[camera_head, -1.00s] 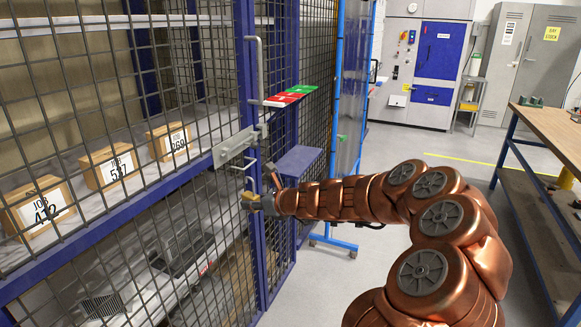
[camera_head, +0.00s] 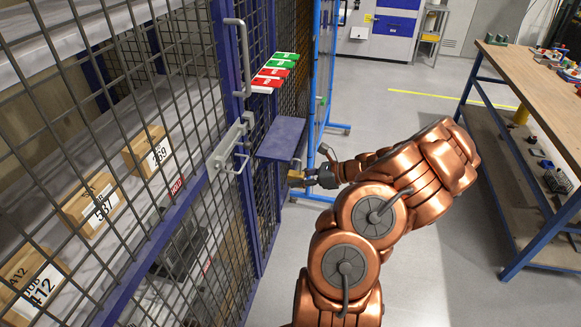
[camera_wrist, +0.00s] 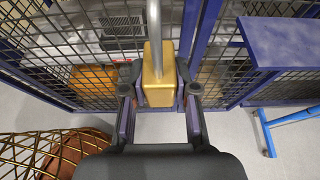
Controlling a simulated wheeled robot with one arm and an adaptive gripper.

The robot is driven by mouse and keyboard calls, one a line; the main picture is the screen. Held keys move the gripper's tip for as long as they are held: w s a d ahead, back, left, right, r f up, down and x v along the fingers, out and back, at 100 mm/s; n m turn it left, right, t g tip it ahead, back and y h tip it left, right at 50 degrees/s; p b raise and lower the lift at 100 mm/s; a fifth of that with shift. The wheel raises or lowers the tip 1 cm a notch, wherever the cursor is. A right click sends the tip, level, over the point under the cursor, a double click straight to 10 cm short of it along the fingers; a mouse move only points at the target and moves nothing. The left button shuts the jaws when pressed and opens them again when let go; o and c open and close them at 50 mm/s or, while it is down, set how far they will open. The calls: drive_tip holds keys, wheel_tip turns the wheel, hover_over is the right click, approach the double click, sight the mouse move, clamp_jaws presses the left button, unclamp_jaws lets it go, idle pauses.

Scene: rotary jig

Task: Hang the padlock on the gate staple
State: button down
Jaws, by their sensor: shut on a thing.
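The brass padlock (camera_head: 296,179) is in my gripper (camera_head: 308,179), in front of the mesh gate and right of its latch. In the wrist view the padlock body (camera_wrist: 158,76) sits upright between the two fingers of my gripper (camera_wrist: 160,95). Its grey shackle (camera_wrist: 153,32) points away, up the picture. A grey metal latch plate (camera_head: 229,146) is on the gate post. A thin metal loop below it (camera_head: 241,163) looks like the staple. The padlock is apart from this loop. I cannot make out the staple in the wrist view.
A blue shelf (camera_head: 282,138) juts out just above and behind the padlock. Red and green tags (camera_head: 274,73) stick out above it. A vertical gate handle (camera_head: 242,55) stands out higher up. A workbench (camera_head: 545,92) is at right, with clear floor between.

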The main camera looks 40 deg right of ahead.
drive_tip(key=shift+w+a+b, duration=0.35)
drive_tip(key=shift+w+a, duration=0.1)
drive_tip(key=shift+w, duration=0.2)
drive_tip(key=shift+w+a+f+b, duration=0.35)
drive_tip(key=shift+w+a+b, duration=0.7)
drive_tip(key=shift+w, duration=1)
drive_tip(key=shift+w+a+f+b, duration=0.4)
drive_tip(key=shift+w+a+b, duration=0.3)
drive_tip(key=shift+w+a, duration=1.05)
drive_tip(key=shift+w+a+f+b, duration=0.35)
drive_tip(key=shift+w+a+b, duration=0.55)
drive_tip(key=shift+w, duration=1.5)
drive_tip(key=c, duration=0.8)
unclamp_jaws()
drive_tip(key=shift+d, duration=0.1)
